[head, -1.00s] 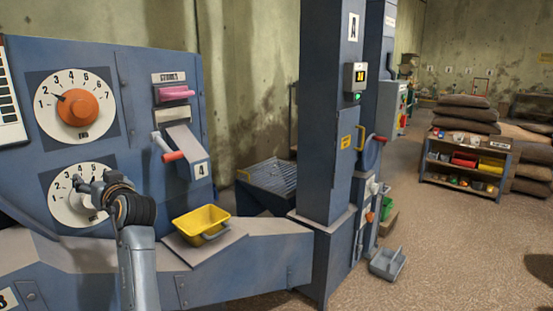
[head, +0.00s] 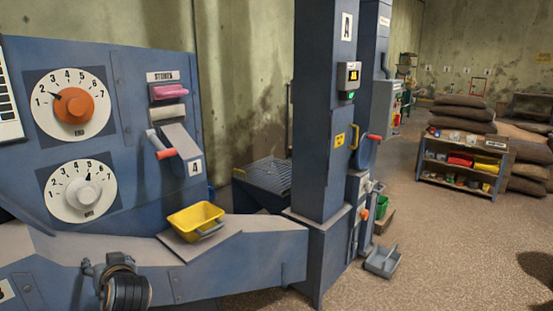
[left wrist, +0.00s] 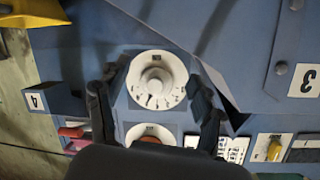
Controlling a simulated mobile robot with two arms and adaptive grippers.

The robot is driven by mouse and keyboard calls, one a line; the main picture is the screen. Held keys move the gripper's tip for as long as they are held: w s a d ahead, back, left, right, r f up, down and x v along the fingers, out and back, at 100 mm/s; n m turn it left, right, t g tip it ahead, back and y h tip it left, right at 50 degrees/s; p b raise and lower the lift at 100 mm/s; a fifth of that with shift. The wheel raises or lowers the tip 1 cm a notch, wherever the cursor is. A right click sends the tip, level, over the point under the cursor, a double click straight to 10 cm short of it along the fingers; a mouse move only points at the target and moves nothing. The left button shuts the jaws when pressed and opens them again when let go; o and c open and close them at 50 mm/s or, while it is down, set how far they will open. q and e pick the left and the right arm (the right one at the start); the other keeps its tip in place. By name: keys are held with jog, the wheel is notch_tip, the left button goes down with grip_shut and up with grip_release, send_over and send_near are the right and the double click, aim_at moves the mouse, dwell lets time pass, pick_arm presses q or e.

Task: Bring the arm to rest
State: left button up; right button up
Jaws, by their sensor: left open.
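My left gripper (head: 108,265) is open and empty at the lower left of the head view, in front of the blue machine panel and below its dials. In the left wrist view its two dark fingers (left wrist: 155,95) are spread apart, with the white lower dial seen between them. The lower dial (head: 83,190) has a pale knob and now shows uncovered in the head view. The upper dial (head: 75,104) has an orange knob. My right gripper is in neither view.
A yellow bin (head: 196,220) sits on the sloped ledge right of my gripper. A lever with a red grip (head: 166,153) sticks out above it. A blue column (head: 318,120) stands further right.

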pick_arm(q)
jog(key=s+d+f+m+g+h, duration=0.1)
jog(key=s+d+f+m+h, duration=0.15)
jog(key=s+d+f, duration=0.4)
jog(key=s+d+f+m+g+h, duration=0.1)
jog(key=s+d+f+g+h, duration=0.15)
jog(key=s+f, duration=0.75)
jog(key=s+d+f+m+g+h, duration=0.25)
jog(key=s+d, duration=0.25)
jog(key=s, duration=0.4)
jog(key=s+d+f+m+g+h, duration=0.1)
jog(key=s+d+f+h, duration=0.3)
jog(key=s, duration=0.6)
notch_tip(320, 180, down, 28)
jog(key=s+d+r+g+y, duration=0.1)
jog(key=s, duration=0.1)
jog(key=s+a+f+g, duration=0.1)
jog(key=s+a+f, duration=0.1)
jog(key=s+f, duration=1.2)
jog(key=shift+s+a+f+m+g, duration=0.25)
jog(key=shift+s+f+m+g, duration=0.1)
jog(key=shift+s, duration=0.75)
